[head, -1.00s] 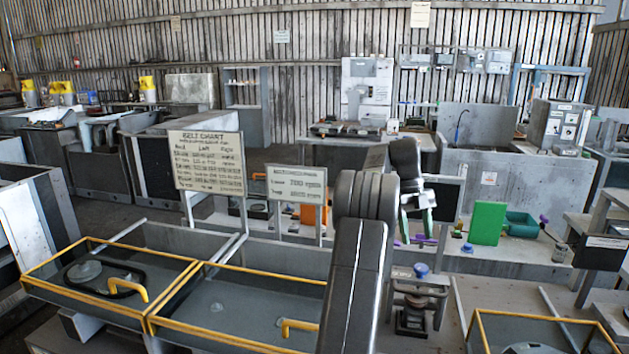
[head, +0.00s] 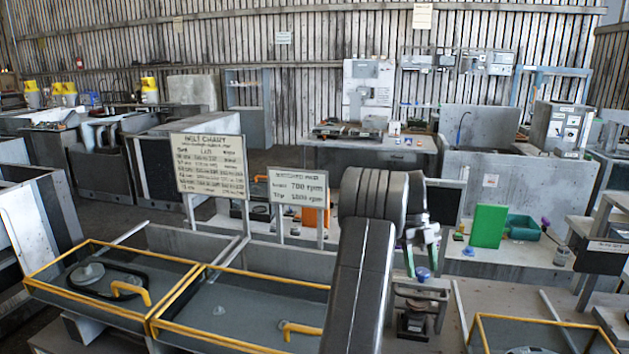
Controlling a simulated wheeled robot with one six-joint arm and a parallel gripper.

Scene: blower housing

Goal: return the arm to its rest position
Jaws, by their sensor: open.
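My arm (head: 362,275) rises from the bottom of the head view, black and bent at a thick joint near the middle. My gripper (head: 417,262) is just right of that joint, pointing down, with pale parts and green-edged fingers. It is open, and I see nothing held in it. Its fingertips appear close to a blue knob (head: 422,274) on a small dark stand (head: 414,318); I cannot tell whether they touch. The arm hides part of the bench behind it.
A belt chart sign (head: 209,165) and a smaller rpm sign (head: 298,195) stand left of the arm. Yellow-rimmed bays (head: 245,329) lie at front left. A green panel (head: 488,226) and a teal bin (head: 523,227) are on the bench at right.

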